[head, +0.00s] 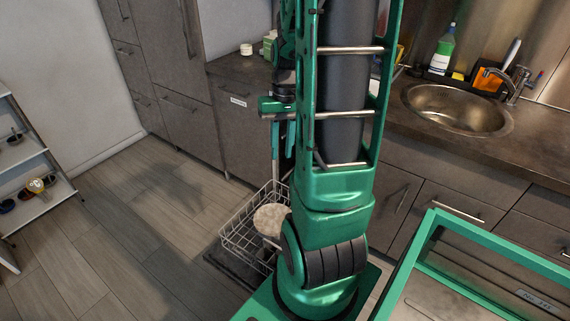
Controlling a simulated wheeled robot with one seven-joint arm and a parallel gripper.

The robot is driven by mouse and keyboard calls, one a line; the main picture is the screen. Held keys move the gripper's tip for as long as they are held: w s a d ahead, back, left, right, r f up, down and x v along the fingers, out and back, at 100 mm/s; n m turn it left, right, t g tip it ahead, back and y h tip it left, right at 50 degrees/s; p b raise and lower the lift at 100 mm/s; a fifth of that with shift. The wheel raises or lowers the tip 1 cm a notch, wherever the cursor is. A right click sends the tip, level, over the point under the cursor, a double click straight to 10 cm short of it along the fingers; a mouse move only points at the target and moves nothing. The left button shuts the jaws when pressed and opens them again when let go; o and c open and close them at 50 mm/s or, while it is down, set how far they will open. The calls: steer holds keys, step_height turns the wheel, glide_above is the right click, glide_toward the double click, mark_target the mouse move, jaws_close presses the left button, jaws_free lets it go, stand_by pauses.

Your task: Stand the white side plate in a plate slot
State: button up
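A pale round plate (271,218), likely the white side plate, shows in the wire dish rack (236,238) low in the head view. Its right part is hidden behind my arm, and I cannot tell whether it lies flat or leans. The rack's slots are too small and too covered to make out. My gripper (276,178) points down above the far part of the rack, left of my arm column. Its narrow green fingers appear above the plate, with no plate visible between them. The fingertips are partly hidden, so their opening is unclear.
The rack sits over a dark flat panel (232,266) near the floor. Dark cabinets (240,130) and a counter with a sink (457,108) stand behind. A shelf stand (32,150) is at far left. The wooden floor (120,235) left of the rack is clear.

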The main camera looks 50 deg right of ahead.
steer(key=s+a+r+h, duration=0.1)
steer(key=s+a+r, duration=0.5)
steer(key=s+a, duration=0.4)
steer(key=shift+s+r, duration=0.2)
steer(key=shift+o, duration=0.6)
steer(key=shift+a, duration=0.1)
steer(key=shift+w, duration=0.1)
steer(key=shift+w+f+h, duration=0.25)
steer(key=shift+w+h, duration=0.05)
steer(key=shift+w, duration=0.1)
